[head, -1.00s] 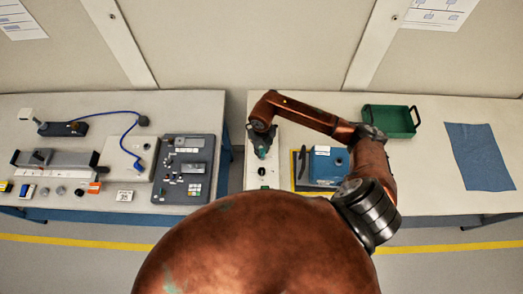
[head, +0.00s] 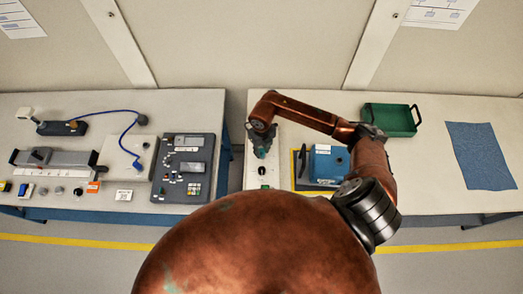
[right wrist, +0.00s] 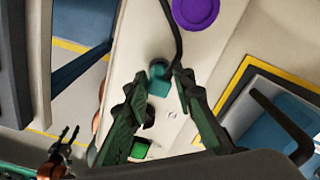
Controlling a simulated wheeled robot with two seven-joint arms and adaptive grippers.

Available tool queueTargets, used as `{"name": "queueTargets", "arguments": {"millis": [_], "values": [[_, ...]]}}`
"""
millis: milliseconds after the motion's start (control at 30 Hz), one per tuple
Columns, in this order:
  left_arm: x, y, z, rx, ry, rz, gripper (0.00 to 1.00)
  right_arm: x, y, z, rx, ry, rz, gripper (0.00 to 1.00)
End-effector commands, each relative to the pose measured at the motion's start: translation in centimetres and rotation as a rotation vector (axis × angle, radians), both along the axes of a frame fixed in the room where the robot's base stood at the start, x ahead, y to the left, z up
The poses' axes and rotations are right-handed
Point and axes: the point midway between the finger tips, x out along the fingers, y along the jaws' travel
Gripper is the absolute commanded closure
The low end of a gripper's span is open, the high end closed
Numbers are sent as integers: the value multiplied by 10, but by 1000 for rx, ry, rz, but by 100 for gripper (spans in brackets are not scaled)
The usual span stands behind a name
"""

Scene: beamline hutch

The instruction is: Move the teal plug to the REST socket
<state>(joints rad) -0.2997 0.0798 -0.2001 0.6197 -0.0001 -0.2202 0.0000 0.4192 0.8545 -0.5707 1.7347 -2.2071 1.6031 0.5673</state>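The teal plug (right wrist: 160,78) with its black cable stands on a pale panel (right wrist: 120,65) in the right wrist view. My right gripper (right wrist: 164,80) is open, with one finger on each side of the plug; I see small gaps beside it. In the head view the right gripper (head: 262,148) points down over the pale panel on the right bench and mostly hides the plug. A dark round socket or knob (right wrist: 149,118) lies between the fingers. I cannot read which socket is REST. My left gripper (right wrist: 66,139) shows small at the lower left of the right wrist view, its fingers apart.
A blue box (head: 328,163) on a yellow-edged mat stands right of the panel. A green tray (head: 390,120) and blue cloth (head: 480,155) lie farther right. A purple disc (right wrist: 196,12) and green square (right wrist: 140,149) are on the panel. The left bench carries a grey console (head: 183,165).

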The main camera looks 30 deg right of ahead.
Motion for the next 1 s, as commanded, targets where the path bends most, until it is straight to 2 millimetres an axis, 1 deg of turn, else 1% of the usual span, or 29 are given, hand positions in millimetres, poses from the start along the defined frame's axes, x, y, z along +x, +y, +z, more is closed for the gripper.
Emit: {"name": "queueTargets", "arguments": {"millis": [33,200,433,567,667,1000], "values": [[0,0,0,0,0,0,60,0,0,0,0,0,0,72],[0,0,0,0,0,0,60,0,0,0,0,0,0,61],[-2,2,0,1,1,0,60,0,0,0,0,0,0,61],[-2,2,0,2,2,1,60,1,0,7,-1,-1,1,61],[-1,1,0,1,1,1,60,1,0,21,0,-3,2,61],[0,0,0,0,0,0,60,2,0,90,-2,-4,2,61]]}}
